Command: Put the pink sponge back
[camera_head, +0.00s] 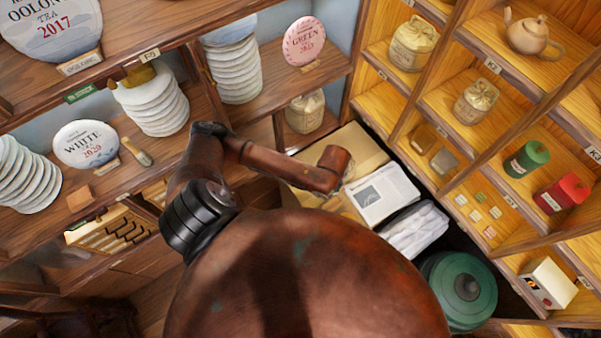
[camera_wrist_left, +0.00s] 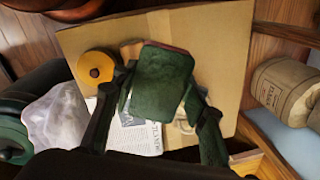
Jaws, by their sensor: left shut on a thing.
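In the left wrist view, my left gripper (camera_wrist_left: 160,105) is shut on a block with a dark green, rough face and a thin reddish edge (camera_wrist_left: 162,80). This block may be the pink sponge, with its green side toward the camera. It is held over a tan cardboard sheet (camera_wrist_left: 225,35) and printed paper (camera_wrist_left: 145,137); I cannot tell how high above them. In the head view, my arm hides the left gripper and the block. The cardboard (camera_head: 352,145) and printed paper (camera_head: 385,193) show beyond the arm. My right gripper is in neither view.
A yellow disc (camera_wrist_left: 96,67) lies on the cardboard. A white bundle (camera_head: 415,230) and a round green tin (camera_head: 460,288) stand near the paper. Shelves hold stacked tea cakes (camera_head: 152,98), a pink round cake (camera_head: 304,41), wrapped jars (camera_head: 305,112) and a teapot (camera_head: 529,35).

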